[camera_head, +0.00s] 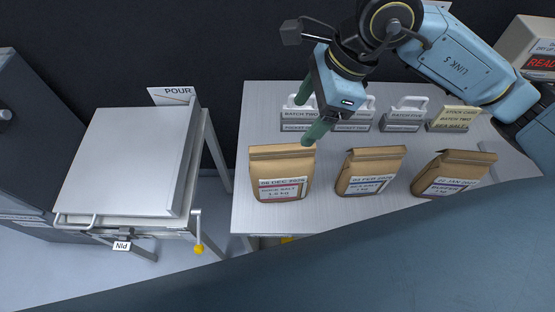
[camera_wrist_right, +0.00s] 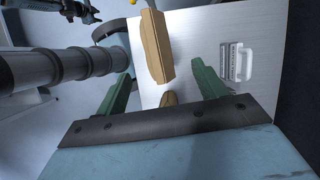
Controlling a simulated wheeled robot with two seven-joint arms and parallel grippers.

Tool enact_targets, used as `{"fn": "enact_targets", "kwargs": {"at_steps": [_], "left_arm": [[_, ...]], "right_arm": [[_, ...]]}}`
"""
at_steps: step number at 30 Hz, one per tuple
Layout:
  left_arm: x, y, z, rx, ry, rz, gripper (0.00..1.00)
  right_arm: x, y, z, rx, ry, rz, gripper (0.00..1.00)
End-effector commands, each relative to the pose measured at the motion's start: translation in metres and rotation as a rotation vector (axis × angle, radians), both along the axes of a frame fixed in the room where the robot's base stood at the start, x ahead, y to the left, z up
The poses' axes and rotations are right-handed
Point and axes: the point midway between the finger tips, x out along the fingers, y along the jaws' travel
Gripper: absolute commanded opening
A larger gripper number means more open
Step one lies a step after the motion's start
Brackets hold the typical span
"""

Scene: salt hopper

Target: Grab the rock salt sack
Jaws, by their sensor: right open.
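Three brown paper sacks stand in a row on the white table. The left sack (camera_head: 281,174) has a label with red print that seems to read rock salt. The middle sack (camera_head: 369,172) and right sack (camera_head: 453,174) have labels too small to read surely. My right gripper (camera_head: 311,112) is open and empty, its green fingers above the table just behind the left sack's top. In the right wrist view one sack (camera_wrist_right: 157,45) shows beyond and between the fingers; another (camera_wrist_right: 168,98) is partly hidden by the gripper.
Handled grey blocks with labels (camera_head: 405,114) and a yellowish stock card (camera_head: 455,119) stand behind the sacks. A lidded hopper (camera_head: 130,160) with a POUR sign (camera_head: 172,96) and a yellow-knobbed handle (camera_head: 198,248) stands left, across a gap. A boxy READ unit (camera_head: 528,45) is at the upper right.

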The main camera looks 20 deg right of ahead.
Motion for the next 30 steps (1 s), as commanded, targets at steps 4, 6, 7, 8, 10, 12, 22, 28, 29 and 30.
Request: {"fn": "enact_targets", "kwargs": {"at_steps": [4, 6, 7, 8, 10, 12, 22, 28, 29, 30], "left_arm": [[-0.043, 0.002, -0.002, 0.005, 0.064, 0.000, 0.36], [-0.055, 0.003, -0.003, 0.007, 0.083, 0.000, 0.36], [-0.058, 0.003, -0.003, 0.007, 0.089, 0.000, 0.36], [-0.060, 0.003, -0.003, 0.008, 0.091, 0.001, 0.36], [-0.060, 0.003, -0.002, 0.008, 0.090, -0.001, 0.36], [-0.056, 0.003, -0.002, 0.006, 0.085, -0.001, 0.36], [-0.024, 0.000, 0.007, 0.002, 0.034, -0.002, 0.36], [-0.032, 0.001, 0.006, 0.002, 0.047, -0.002, 0.36], [-0.034, 0.001, 0.006, 0.003, 0.049, -0.002, 0.36], [-0.036, 0.001, 0.006, 0.003, 0.053, -0.002, 0.36]], "right_arm": [[0.001, 0.013, -0.029, 0.003, 0.007, 0.002, 0.71], [0.002, 0.018, -0.041, 0.003, 0.006, 0.002, 0.71], [0.002, 0.019, -0.045, 0.003, 0.006, 0.000, 0.71], [0.003, 0.021, -0.049, 0.004, 0.005, 0.001, 0.71], [0.003, 0.024, -0.056, 0.004, 0.004, 0.002, 0.71], [0.004, 0.026, -0.060, 0.003, 0.002, 0.001, 0.71], [0.004, 0.046, -0.094, 0.005, 0.005, 0.001, 0.71], [0.006, 0.051, -0.107, 0.004, 0.001, 0.001, 0.71], [0.006, 0.051, -0.107, 0.004, 0.000, 0.001, 0.71], [0.006, 0.051, -0.107, 0.004, 0.000, 0.001, 0.71]]}}
